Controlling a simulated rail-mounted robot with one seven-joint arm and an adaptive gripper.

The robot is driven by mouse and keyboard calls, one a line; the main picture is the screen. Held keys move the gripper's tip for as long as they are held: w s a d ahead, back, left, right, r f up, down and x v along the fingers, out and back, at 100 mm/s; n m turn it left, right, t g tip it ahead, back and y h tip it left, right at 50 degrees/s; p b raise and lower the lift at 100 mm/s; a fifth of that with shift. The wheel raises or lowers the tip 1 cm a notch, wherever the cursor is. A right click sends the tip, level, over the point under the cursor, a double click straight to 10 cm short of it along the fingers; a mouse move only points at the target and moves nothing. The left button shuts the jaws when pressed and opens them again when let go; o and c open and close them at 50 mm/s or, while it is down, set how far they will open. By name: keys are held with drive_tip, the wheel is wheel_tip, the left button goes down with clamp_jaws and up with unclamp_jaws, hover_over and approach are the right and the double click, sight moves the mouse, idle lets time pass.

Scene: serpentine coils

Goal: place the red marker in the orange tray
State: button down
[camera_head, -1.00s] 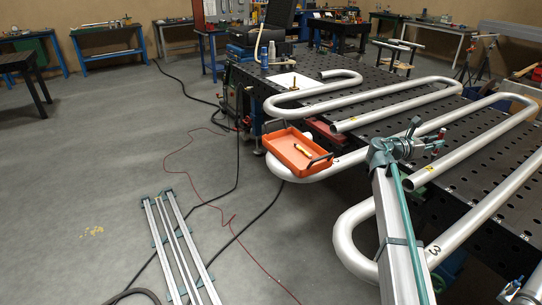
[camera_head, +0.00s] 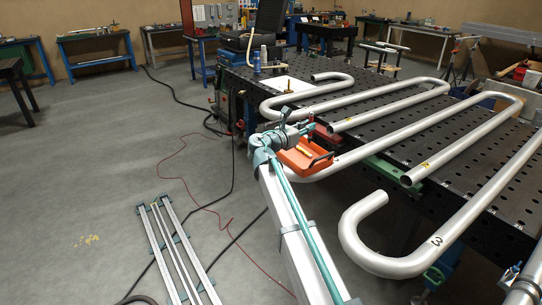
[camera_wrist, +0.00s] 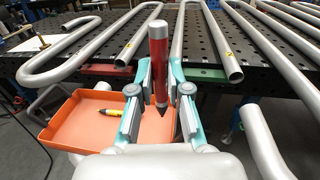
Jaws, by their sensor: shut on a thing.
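My gripper (camera_wrist: 161,100) is shut on the red marker (camera_wrist: 159,50) in the wrist view. The marker stands upright between the fingers, with a silver upper end and a dark tip pointing down. The orange tray (camera_wrist: 68,135) lies to the left of and beyond the fingers in the wrist view, with a yellow-and-black pen-like item (camera_wrist: 110,112) in it.
Bent metal pipes (camera_head: 400,137) lie across the black perforated table (camera_head: 480,165) and overhang its front edge near the tray. One pipe end (camera_wrist: 257,135) is close on the right in the wrist view. Metal rails (camera_head: 172,245) lie on the floor at left.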

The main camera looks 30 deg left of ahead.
drive_tip(key=w+a+f+p, duration=0.2)
drive_tip(key=w+a+f, duration=0.1)
drive_tip(key=f, duration=0.1)
drive_tip(key=w+a+f+p, duration=0.2)
drive_tip(key=w+a+f, duration=0.1)
drive_tip(key=w+f, duration=0.1)
drive_tip(key=w+a+f+p, duration=0.2)
drive_tip(key=w+a+f, duration=0.1)
drive_tip(key=w+f, duration=0.1)
drive_tip(key=shift+f, duration=0.55)
drive_tip(key=shift+f, duration=0.2)
drive_tip(key=c, duration=1.1)
unclamp_jaws()
drive_tip(key=shift+c, duration=0.2)
drive_tip(key=shift+r, duration=0.2)
